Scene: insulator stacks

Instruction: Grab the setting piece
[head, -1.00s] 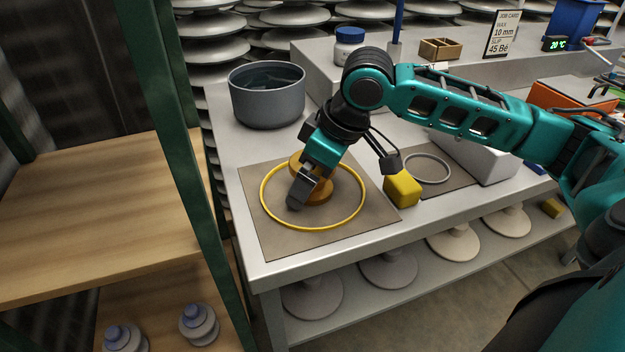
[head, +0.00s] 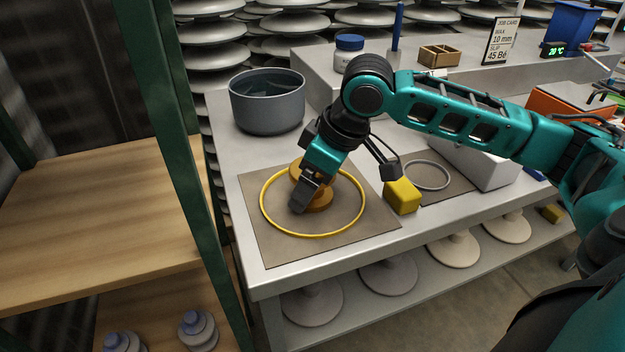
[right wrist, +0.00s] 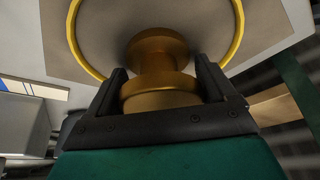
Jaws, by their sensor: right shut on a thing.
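The setting piece appears to be the orange-brown spool-shaped piece (head: 318,200) standing inside a yellow ring (head: 277,224) on a brown mat (head: 290,248). It also shows in the right wrist view (right wrist: 158,52), with a narrow waist between two wide discs. My right gripper (head: 300,207) reaches down over it and is shut on it; in the right wrist view the fingers (right wrist: 160,84) lie on both sides of its nearer part. The gripper hides part of the piece in the head view. My left gripper is not in view.
A grey bowl (head: 267,112) stands behind the mat. A yellow block (head: 403,197) and a grey ring (head: 428,187) on a second mat lie to the right. A green post (head: 172,130) and wooden shelves (head: 90,220) stand at the left.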

